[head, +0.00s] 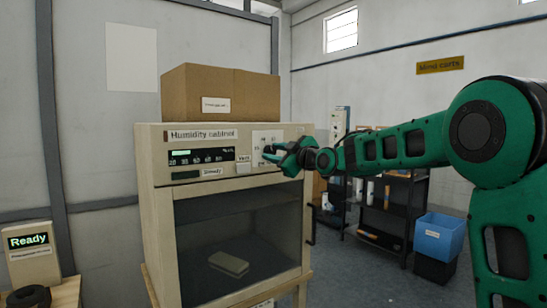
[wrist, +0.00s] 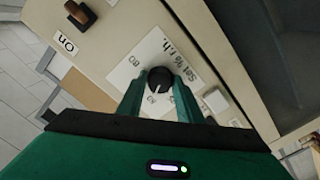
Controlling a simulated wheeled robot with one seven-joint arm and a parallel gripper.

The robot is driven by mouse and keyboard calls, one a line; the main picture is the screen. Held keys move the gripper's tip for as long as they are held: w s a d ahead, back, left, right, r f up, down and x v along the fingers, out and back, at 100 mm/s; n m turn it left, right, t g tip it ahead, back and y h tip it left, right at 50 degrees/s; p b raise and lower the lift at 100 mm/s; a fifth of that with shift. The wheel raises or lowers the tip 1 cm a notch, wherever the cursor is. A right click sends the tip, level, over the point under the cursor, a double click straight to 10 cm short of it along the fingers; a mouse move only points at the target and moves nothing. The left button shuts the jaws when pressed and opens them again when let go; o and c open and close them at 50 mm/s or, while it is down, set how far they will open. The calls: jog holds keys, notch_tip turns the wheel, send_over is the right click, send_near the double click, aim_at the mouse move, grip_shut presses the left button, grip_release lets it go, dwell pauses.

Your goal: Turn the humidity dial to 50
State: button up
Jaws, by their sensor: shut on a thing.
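The humidity cabinet (head: 160,230) is a beige box with a dark glass door. Its dial is a round black knob (wrist: 159,77) on a white plate (wrist: 140,68) reading "Set % r.h.", seen tilted in the wrist view. A pale pointer mark shows at the knob's lower edge; the scale numbers are too small or partly hidden to read surely. My green gripper (head: 268,153) is at the cabinet's upper right front. In the wrist view its two fingers (wrist: 158,84) are closed on the knob from both sides. In the head view the gripper hides the knob.
A white button (wrist: 215,101) sits beside the plate, and a brown switch (wrist: 80,13) marked "On" is at upper left. A cardboard box (head: 218,92) stands on the cabinet. A black shelf (head: 400,195) and blue bin (head: 440,236) stand to the right.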

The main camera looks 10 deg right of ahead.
jog(key=shift+f, duration=0.3)
jog(key=o, duration=1)
jog(key=shift+o, duration=0.2)
jog(key=shift+r, duration=0.15)
jog(key=v, duration=1)
jog(key=shift+s+d, duration=0.2)
jog(key=shift+s, duration=0.05)
